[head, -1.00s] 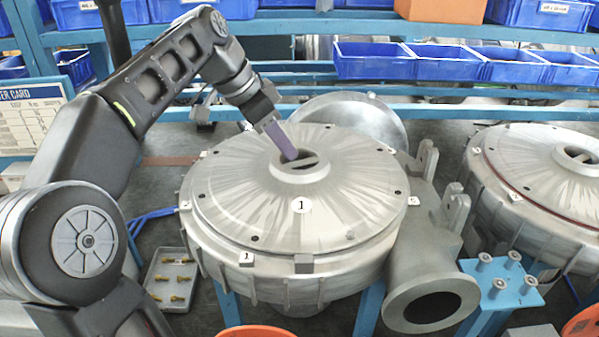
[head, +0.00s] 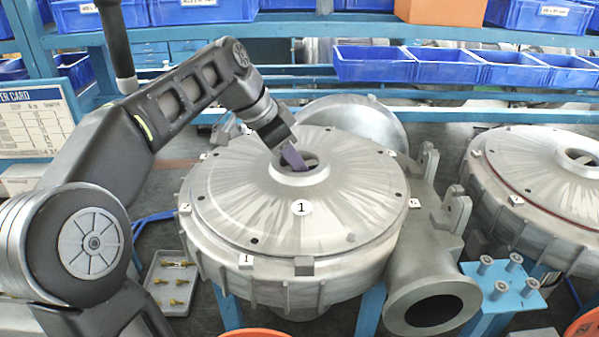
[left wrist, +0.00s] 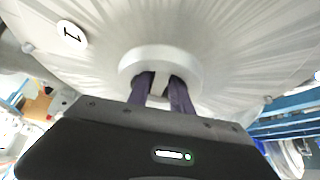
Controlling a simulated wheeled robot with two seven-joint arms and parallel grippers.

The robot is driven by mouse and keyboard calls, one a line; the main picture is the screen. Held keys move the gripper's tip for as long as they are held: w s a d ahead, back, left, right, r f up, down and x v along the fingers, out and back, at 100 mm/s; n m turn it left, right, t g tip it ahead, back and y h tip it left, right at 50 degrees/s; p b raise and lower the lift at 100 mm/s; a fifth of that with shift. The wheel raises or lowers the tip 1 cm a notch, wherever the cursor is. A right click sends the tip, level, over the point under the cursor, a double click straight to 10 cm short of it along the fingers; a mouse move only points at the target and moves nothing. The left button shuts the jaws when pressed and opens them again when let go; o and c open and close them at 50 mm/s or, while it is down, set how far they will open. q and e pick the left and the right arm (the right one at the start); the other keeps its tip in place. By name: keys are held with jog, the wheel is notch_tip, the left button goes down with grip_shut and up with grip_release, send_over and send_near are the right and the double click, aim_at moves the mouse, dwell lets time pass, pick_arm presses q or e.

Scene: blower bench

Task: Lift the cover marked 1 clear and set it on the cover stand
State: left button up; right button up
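The cover marked 1 (head: 340,205) is a wide, shallow silver cone lying on the round blower housing (head: 285,284). Its round label is at the front in the head view and also shows in the left wrist view (left wrist: 72,35). A raised central hub (left wrist: 192,62) has an opening crossed by a bar (left wrist: 160,82). My left gripper (head: 295,160) reaches down into this opening. In the left wrist view its two purple fingers (left wrist: 160,92) stand apart, one on each side of the bar. Whether they touch it is unclear. My right gripper is out of view. I cannot identify the cover stand.
A second blower (head: 540,190) stands at the right. A blue pedestal with several metal posts (head: 503,277) stands before it. A flanged outlet (head: 432,305) sticks out at front right. A tray of brass bolts (head: 172,282) lies at left. Blue bins (head: 375,62) line the back.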

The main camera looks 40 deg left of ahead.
pick_arm(q)
jog(key=shift+c, duration=0.4)
grip_shut()
dwell(0.9)
jog(key=shift+w+r, duration=0.1)
jog(key=shift+r, duration=0.05)
